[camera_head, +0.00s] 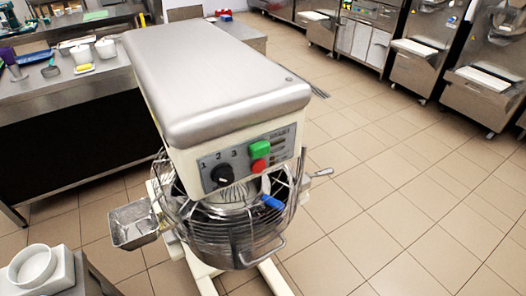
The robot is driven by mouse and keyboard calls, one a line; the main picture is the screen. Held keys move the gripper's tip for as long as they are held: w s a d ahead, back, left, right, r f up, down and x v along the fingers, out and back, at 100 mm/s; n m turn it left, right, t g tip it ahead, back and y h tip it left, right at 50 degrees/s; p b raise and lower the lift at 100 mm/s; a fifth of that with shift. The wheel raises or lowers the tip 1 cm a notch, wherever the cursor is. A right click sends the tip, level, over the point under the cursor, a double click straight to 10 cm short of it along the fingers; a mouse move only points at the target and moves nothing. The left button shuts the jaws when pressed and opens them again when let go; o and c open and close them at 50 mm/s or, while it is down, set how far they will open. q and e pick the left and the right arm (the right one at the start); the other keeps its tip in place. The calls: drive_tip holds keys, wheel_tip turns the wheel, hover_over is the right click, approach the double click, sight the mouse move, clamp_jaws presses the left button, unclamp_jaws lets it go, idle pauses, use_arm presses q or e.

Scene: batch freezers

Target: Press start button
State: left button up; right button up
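A large planetary mixer (210,75) with a silver top stands in the middle of the view. Its front panel carries a green button (260,149), a red button (259,165) just below it, and a black dial (222,175) to the left, with speed marks 1, 2 and 3 above the dial. Small panel lettering is too blurred to read. Below the panel are a wire guard and a metal bowl (232,240), with a whisk inside. Neither of my grippers is in view, and nothing covers the panel.
A metal chute (134,223) juts from the mixer's left side, and a lever (319,174) from its right. White bowls (33,265) sit at lower left. A steel counter (50,90) stands behind left. Batch freezers (485,80) line the back right. The tiled floor (400,220) at right is clear.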

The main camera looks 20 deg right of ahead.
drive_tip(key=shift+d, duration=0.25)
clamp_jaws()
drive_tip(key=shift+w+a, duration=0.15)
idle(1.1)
